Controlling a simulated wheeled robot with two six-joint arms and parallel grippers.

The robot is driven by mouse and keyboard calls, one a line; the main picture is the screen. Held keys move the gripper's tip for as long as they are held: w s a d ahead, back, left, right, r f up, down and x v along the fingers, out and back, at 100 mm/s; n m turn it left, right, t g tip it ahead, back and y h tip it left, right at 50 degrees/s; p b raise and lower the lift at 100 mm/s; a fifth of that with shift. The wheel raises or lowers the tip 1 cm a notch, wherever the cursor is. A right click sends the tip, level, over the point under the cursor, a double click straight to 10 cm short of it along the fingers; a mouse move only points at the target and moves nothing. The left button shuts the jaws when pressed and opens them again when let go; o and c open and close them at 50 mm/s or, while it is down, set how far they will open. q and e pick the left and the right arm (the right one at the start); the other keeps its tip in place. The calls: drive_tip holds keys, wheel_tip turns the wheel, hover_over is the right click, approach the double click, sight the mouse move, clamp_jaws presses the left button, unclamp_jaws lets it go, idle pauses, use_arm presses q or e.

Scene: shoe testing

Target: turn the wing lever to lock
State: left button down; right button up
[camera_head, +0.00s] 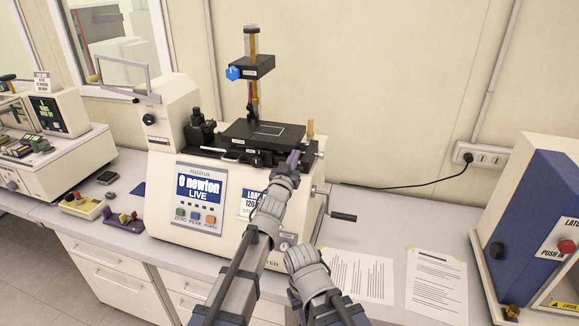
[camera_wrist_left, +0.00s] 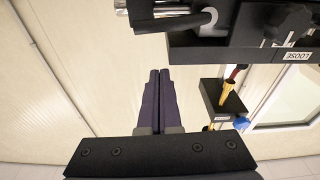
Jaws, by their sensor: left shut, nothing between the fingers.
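The testing machine (camera_head: 165,212) stands on the bench, with a black stage (camera_head: 262,135) on top. My left gripper (camera_head: 294,158) is shut and empty, its purple fingers together at the stage's front right edge. In the left wrist view, which looks upside down, the shut fingers (camera_wrist_left: 160,75) point towards the black stage underside and a grey rod end. A dark winged part (camera_wrist_left: 290,24), probably the wing lever, sits right of the fingers, near a label reading LOOSE (camera_wrist_left: 297,57). The fingers appear apart from it. In the head view I cannot make out the lever clearly.
A post with a black block (camera_head: 258,68) and blue knob rises behind the stage. A crank handle (camera_head: 343,216) sticks out at the machine's right. Papers (camera_head: 437,285) lie on the bench, with a blue and cream box (camera_head: 530,225) beyond. Part of my right arm shows at the bottom.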

drive_tip(key=shift+f+b, duration=1.9)
drive_tip(key=shift+b, duration=0.1)
drive_tip(key=shift+s+f+b, duration=0.1)
drive_tip(key=shift+f+b, duration=0.5)
drive_tip(key=shift+b, duration=0.05)
